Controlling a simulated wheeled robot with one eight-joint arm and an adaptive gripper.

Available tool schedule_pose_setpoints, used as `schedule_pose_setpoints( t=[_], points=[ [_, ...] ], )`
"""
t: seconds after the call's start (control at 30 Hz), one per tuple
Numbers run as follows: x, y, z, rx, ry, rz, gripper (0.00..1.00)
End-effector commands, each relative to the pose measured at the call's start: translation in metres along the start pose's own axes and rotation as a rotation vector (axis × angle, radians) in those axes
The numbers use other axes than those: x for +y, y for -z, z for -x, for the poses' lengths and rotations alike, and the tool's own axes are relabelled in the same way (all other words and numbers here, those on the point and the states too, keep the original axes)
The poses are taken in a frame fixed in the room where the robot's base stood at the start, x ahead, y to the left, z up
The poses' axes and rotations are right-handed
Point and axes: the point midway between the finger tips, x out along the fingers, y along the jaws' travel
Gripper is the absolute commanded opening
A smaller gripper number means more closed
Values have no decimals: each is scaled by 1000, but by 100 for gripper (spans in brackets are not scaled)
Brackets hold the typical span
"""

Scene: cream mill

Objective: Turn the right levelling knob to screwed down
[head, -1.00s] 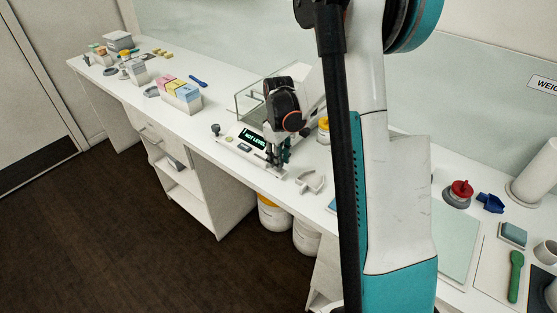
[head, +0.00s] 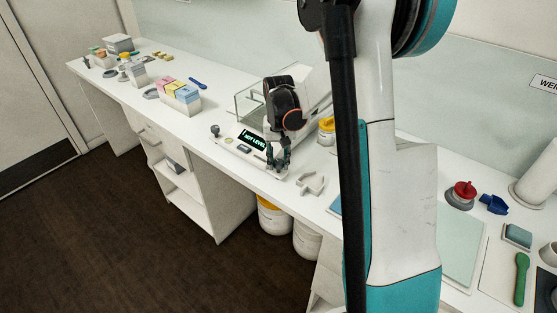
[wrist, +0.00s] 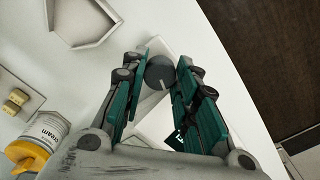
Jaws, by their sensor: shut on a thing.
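The balance (head: 229,146) stands on the bench with a clear draft shield and a lit display (head: 252,140) reading "NOT LEVEL". Its left levelling knob (head: 215,130) is dark and stands free at the front left corner. My gripper (head: 278,165) is down at the balance's front right corner and hides the right knob in the head view. In the wrist view, the right levelling knob (wrist: 160,72) is a dark grey round cap with a pale pointer line. My gripper (wrist: 161,76) is shut on it, its teal-padded fingers on either side.
A pale angular tray (head: 311,185) lies just right of my gripper. A yellow-lidded cream jar (head: 327,129) stands behind, also in the wrist view (wrist: 42,140). The bench's front edge is close. Boxes of coloured packets (head: 181,95) stand farther left.

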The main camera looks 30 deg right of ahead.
Motion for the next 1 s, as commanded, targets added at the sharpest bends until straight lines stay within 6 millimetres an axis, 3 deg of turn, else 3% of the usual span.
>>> schedule_pose_setpoints(
  t=[0.4, 1.0],
  points=[
    [0, 0, 0, 1, 0, -245, 4],
    [0, 0, 0, 0, 0, -302, 4]
  ],
)
